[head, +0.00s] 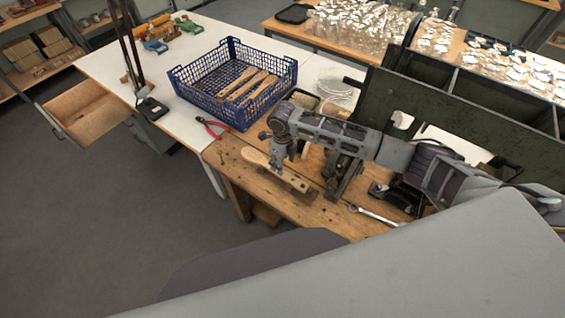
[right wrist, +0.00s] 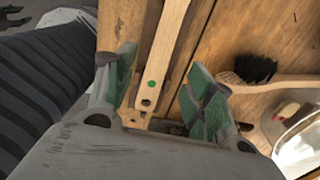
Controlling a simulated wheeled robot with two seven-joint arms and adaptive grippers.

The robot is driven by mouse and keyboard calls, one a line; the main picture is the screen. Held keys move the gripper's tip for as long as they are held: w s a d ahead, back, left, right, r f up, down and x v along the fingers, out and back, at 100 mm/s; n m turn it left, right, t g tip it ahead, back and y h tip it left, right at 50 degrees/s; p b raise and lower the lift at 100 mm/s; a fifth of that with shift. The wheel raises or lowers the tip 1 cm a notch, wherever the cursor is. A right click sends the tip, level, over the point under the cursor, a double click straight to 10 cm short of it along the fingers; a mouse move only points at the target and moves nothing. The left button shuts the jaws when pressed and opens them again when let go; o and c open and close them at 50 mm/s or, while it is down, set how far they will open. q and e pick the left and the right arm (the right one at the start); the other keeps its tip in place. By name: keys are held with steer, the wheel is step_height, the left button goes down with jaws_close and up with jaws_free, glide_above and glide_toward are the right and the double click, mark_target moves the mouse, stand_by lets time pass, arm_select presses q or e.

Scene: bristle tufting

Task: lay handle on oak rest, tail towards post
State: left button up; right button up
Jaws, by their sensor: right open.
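A pale wooden handle (head: 256,158) lies on the wooden bench, its broad end pointing left. In the right wrist view the handle (right wrist: 165,50) has a green dot and a hole at its narrow tail, near the palm. A wooden piece that looks like the oak rest (head: 299,184) is under or right beside it; I cannot tell exactly how they touch. My right gripper (head: 280,162) is open above the handle, its fingers apart on either side (right wrist: 160,68). A dark metal upright (head: 344,180), perhaps the post, stands to the right. My left gripper is out of view.
A blue crate (head: 207,103) with several wooden handles stands on the white table. Red pliers (head: 213,128) lie before it. A wrench (head: 372,214) lies on the bench. A black-bristled brush (right wrist: 258,75) and a clear dish (right wrist: 300,132) lie right in the wrist view.

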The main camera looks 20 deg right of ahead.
steer(key=shift+r, duration=2.75)
